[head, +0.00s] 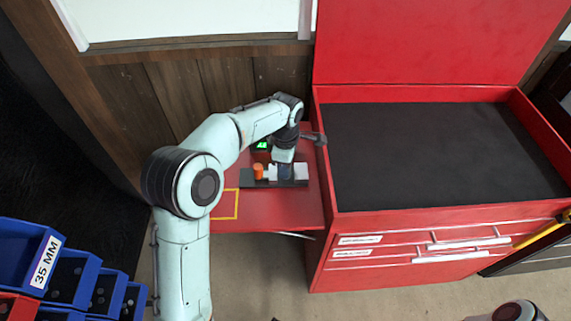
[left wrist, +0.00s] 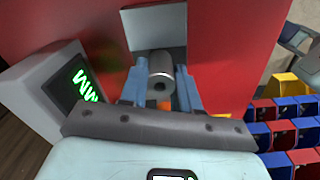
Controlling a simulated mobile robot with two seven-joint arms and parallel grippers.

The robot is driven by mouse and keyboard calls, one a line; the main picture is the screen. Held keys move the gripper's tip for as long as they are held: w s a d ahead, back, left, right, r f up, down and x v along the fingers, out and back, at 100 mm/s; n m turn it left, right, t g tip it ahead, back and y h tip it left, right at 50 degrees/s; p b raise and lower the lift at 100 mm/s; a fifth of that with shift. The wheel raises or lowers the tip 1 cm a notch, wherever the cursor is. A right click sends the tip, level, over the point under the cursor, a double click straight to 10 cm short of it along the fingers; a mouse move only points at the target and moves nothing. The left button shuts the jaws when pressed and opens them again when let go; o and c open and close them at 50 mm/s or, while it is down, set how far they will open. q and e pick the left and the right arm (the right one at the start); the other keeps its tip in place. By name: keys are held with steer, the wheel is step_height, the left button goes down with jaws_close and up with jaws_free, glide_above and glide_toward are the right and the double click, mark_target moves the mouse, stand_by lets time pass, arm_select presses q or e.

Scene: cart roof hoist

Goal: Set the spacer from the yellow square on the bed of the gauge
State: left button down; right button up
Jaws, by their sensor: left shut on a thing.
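The spacer (left wrist: 160,72) is a grey metal cylinder with a hole in its end, seen between my gripper's blue fingers in the left wrist view. My left gripper (head: 285,171) is shut on it, pointing down over the gauge (head: 247,182). The gauge has a dark base, an orange knob (head: 258,171) and a pale block (head: 301,171). A grey plate (left wrist: 155,24) stands just beyond the spacer. I cannot tell whether the spacer touches the bed. The yellow square (head: 223,218) is an empty outline on the red shelf. My right gripper is out of view.
A display with green digits (head: 262,145) stands behind the gauge; it also shows in the left wrist view (left wrist: 82,84). The red cabinet (head: 325,225) rises at the right of the red shelf (head: 285,212). Blue bins (head: 20,240) stand at the lower left.

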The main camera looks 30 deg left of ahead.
arm_select(q)
steer(key=c, duration=0.7)
jaws_free()
steer(key=shift+c, duration=0.2)
step_height(320, 180, up, 13)
steer(key=p, duration=0.2)
steer(key=shift+r, duration=0.2)
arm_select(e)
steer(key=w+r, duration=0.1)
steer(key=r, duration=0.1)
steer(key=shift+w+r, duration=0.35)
